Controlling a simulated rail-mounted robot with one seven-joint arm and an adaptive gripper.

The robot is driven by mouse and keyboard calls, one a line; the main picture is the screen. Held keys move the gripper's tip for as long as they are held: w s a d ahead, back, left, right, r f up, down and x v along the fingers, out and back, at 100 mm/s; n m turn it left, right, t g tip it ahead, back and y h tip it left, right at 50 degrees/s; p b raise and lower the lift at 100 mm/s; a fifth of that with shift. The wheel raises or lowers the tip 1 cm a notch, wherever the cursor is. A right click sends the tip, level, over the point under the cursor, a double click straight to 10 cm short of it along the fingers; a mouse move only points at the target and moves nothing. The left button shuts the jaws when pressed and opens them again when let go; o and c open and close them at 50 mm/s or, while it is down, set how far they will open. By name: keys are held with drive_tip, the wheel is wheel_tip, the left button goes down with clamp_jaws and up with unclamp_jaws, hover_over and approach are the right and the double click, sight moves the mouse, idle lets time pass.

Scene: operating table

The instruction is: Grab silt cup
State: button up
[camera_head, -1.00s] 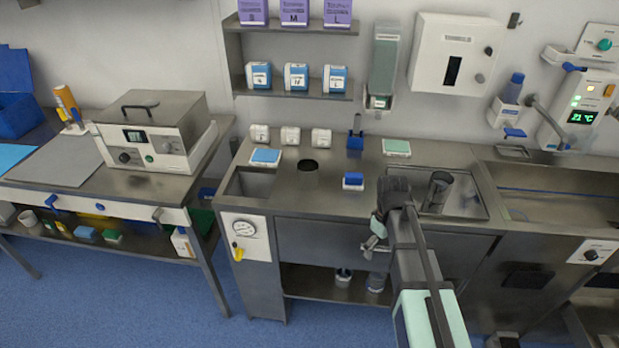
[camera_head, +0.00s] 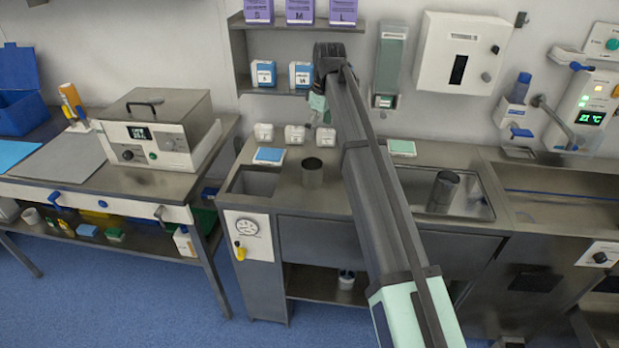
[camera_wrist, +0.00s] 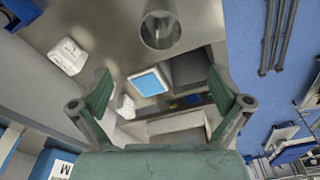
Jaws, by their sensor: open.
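A plain metal cup (camera_head: 312,173) stands upright on the steel counter, right of the light-blue pad. It also shows in the wrist view (camera_wrist: 160,27) at the top, seen from above, open and apparently empty. A second metal cup (camera_head: 443,191) stands in the sink to the right. No label shows which is the silt cup. My gripper (camera_head: 320,112) hangs above the counter's back, near the wall shelf. In the wrist view my gripper (camera_wrist: 160,80) has its two green fingers wide apart with nothing held; the first cup is beyond the fingertips.
The wall shelf (camera_head: 262,89) holds small boxes close to my gripper. Small white boxes (camera_head: 264,132) line the counter's back. The light-blue pad (camera_head: 270,155) lies beside a recess (camera_head: 255,182). A dispenser (camera_head: 390,65) hangs on the wall. My arm hides part of the counter.

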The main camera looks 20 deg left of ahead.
drive_tip(key=p, duration=0.3)
hover_over(311, 168)
drive_tip(key=s+d, duration=0.2)
drive_tip(key=s, duration=0.1)
wheel_tip(311, 168, down, 12)
drive_tip(key=shift+r, duration=0.25)
drive_tip(key=shift+a+f+p, duration=0.25)
drive_tip(key=shift+f+p, duration=0.5)
drive_tip(key=shift+f, duration=0.3)
drive_tip(key=shift+a+f+p, duration=0.25)
drive_tip(key=shift+f+p, duration=0.5)
drive_tip(key=shift+f, duration=0.8)
drive_tip(key=c, duration=1.3)
